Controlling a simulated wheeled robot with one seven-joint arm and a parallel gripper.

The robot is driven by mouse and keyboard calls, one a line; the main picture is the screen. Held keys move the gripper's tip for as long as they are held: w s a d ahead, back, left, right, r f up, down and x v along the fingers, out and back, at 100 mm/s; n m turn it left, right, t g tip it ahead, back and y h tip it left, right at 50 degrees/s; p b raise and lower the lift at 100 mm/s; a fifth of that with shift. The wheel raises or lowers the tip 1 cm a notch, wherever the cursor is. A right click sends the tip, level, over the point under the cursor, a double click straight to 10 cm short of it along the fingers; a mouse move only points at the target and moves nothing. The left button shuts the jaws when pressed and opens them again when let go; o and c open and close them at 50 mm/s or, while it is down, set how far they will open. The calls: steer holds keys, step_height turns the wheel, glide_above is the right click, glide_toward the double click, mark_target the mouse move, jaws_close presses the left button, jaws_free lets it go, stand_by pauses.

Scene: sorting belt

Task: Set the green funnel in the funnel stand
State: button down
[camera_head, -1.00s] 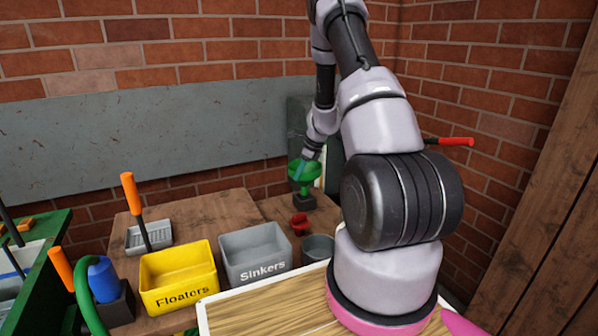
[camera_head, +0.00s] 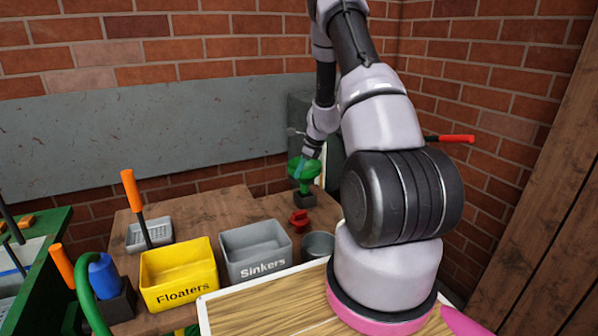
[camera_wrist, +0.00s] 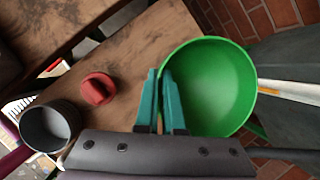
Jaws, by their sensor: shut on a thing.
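The green funnel (camera_head: 305,170) is upright at the back of the wooden table, directly above a small dark block that looks like the funnel stand (camera_head: 305,200). Its spout reaches down to the block; I cannot tell whether it is seated in it. My gripper (camera_wrist: 161,100) has teal fingers shut on the near side of the rim, one finger inside the bowl and one outside. The wrist view looks down into the open green bowl (camera_wrist: 212,88), which hides the stand. In the head view the gripper (camera_head: 305,164) shows only small.
A red piece (camera_head: 299,220) and a grey metal cup (camera_head: 318,245) stand in front of the block. The grey Sinkers bin (camera_head: 262,268) and yellow Floaters bin (camera_head: 182,292) are farther left. A dark grey cabinet (camera_wrist: 290,65) lies close beside the funnel.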

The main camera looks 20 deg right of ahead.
mark_target(299, 180)
steer(key=shift+f, duration=1.25)
steer(key=shift+f, duration=1.65)
stand_by(0.4)
steer(key=c, duration=1)
jaws_free()
steer(key=c, duration=0.4)
steer(key=shift+r, duration=0.1)
